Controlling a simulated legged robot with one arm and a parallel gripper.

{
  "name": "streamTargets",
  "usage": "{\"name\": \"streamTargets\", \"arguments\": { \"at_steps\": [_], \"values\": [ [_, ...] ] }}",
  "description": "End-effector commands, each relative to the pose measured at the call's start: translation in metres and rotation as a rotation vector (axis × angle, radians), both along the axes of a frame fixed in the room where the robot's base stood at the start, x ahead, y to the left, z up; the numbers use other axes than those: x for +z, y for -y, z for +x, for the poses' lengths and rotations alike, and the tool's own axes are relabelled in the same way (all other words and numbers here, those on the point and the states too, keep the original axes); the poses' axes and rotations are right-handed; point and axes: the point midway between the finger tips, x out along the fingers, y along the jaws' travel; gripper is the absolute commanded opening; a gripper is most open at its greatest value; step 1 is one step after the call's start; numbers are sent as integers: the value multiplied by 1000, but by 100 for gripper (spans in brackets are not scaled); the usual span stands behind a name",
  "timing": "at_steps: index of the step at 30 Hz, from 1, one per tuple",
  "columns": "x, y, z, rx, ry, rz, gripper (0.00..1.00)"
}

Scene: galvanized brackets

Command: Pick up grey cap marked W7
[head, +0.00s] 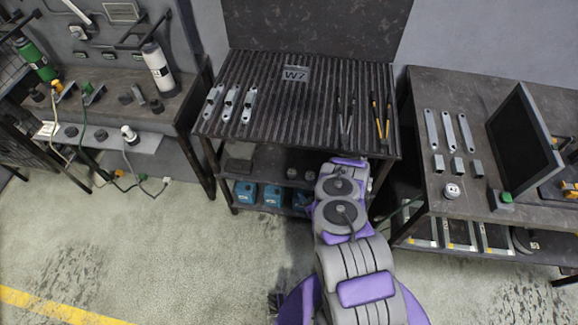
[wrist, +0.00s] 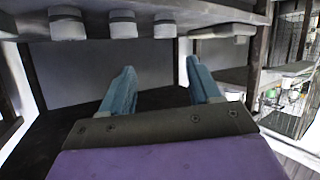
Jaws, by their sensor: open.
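A flat grey plate marked W7 (head: 296,74) shows at the back of the ribbed tabletop. Several short pale grey round caps (wrist: 67,23) line the shelf edge at the top of the wrist view. I can read no mark on them, so I cannot tell which is W7. My gripper (wrist: 160,70) has two blue fingers, apart and empty. The caps lie beyond the fingers and do not touch them. In the head view my arm reaches to the table's front right, and the gripper itself is hidden.
The ribbed table (head: 270,90) bears silver brackets (head: 231,103) and hand tools (head: 381,118). Blue boxes (head: 246,192) stand on its lower shelf. A right-hand bench (head: 480,200) holds metal bars and a dark screen (head: 525,137). The floor at left front is clear.

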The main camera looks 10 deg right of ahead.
Motion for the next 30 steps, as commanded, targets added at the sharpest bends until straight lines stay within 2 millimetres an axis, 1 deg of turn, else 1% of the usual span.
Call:
{"name": "streamTargets", "arguments": {
  "at_steps": [2, 5, 12, 18, 21, 28, 30],
  "values": [
    [-4, -3, 5, 4, 4, -1, 62],
    [-12, -8, 19, 8, 3, -2, 62],
    [-31, -17, 63, 6, 3, -1, 62],
    [-43, -23, 95, 5, 2, 0, 62],
    [-47, -25, 104, 3, 1, 1, 62],
    [-50, -28, 113, 3, -1, 0, 62],
    [-54, -30, 119, 4, 0, -1, 62]
  ]
}}
